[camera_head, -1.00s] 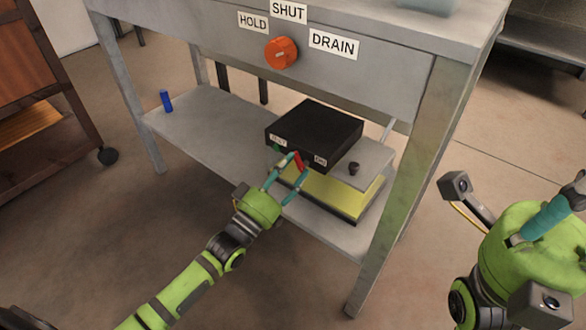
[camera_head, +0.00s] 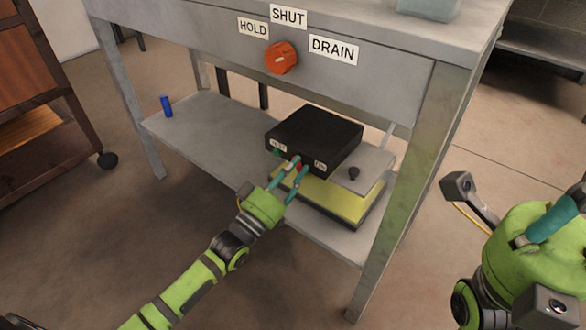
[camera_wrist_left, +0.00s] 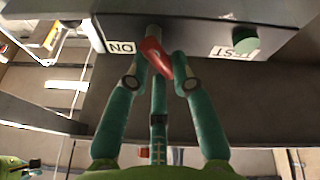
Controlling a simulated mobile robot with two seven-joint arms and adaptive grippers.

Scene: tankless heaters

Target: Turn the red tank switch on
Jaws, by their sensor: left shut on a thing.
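The black box (camera_head: 318,135) sits on the table's lower shelf. Its front has a TEST label (camera_head: 278,144), a green button (camera_head: 277,152) and an ON label (camera_head: 320,164), with the red switch (camera_head: 299,167) between the labels. My left gripper (camera_head: 300,166) is at the box front, its teal fingers shut on the red switch. In the left wrist view the red switch (camera_wrist_left: 155,58) stands between the fingertips, tilted, with the upside-down ON label (camera_wrist_left: 121,47) to its left and the green button (camera_wrist_left: 245,40) to its right. My right gripper (camera_head: 560,212) is partly cut off at the right edge.
An orange knob (camera_head: 280,58) with HOLD, SHUT and DRAIN labels is on the table front above. A blue cylinder (camera_head: 166,106) stands on the shelf's left end, with bare shelf between.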

